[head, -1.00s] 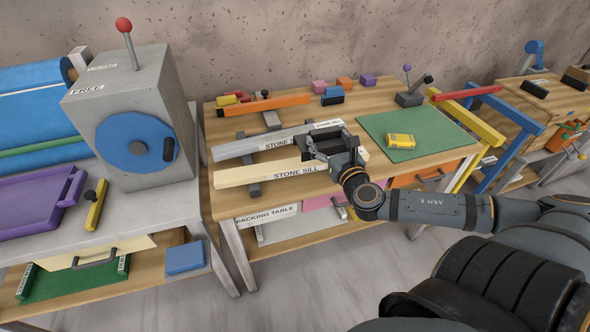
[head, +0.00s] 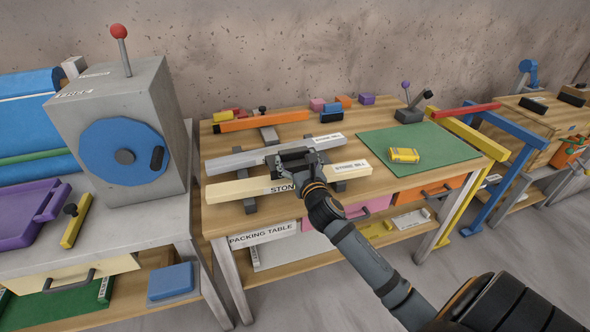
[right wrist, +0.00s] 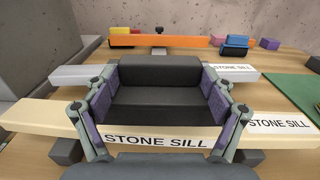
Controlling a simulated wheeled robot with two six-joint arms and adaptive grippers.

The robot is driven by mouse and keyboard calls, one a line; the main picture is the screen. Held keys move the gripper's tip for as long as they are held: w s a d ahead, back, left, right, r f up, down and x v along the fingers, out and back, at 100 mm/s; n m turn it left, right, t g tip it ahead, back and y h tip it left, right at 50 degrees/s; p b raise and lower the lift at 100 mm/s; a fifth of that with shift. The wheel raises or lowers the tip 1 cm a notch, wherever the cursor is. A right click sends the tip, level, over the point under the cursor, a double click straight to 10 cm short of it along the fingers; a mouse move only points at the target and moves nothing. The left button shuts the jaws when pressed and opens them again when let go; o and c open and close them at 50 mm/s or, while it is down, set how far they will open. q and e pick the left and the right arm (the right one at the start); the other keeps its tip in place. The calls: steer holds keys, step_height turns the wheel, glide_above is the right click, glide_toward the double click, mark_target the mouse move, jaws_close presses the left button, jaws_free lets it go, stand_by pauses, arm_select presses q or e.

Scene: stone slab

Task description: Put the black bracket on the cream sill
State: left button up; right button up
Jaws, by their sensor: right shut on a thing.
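The cream sill (head: 232,189) is a long pale bar lying across dark supports on the wooden packing table, labelled "STONE SILL". My right gripper (head: 292,162) is over its middle and partly hides it. In the right wrist view the gripper is shut on the black bracket (right wrist: 155,92), a dark stepped block held between purple finger pads. The bracket appears level, over the cream sill (right wrist: 42,115) and near the grey sill behind. I cannot tell whether it touches the cream sill. My left gripper is not in view.
A grey sill (head: 232,163) lies parallel behind the cream one. An orange bar (head: 262,121) and small blocks lie farther back. A green mat (head: 440,148) with a yellow item (head: 404,155) is to the right. A grey machine (head: 165,95) stands left.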

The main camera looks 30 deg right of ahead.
mark_target(295, 168)
steer(key=shift+w+a+f+b, duration=0.15)
steer(key=shift+f+b, duration=0.3)
steer(key=shift+f, duration=1.3)
steer(key=shift+f, duration=0.15)
steer(key=o, duration=1)
steer(key=shift+r, duration=0.2)
steer(key=b+v, duration=0.1)
steer(key=v, duration=1.1)
steer(key=shift+f, duration=0.1)
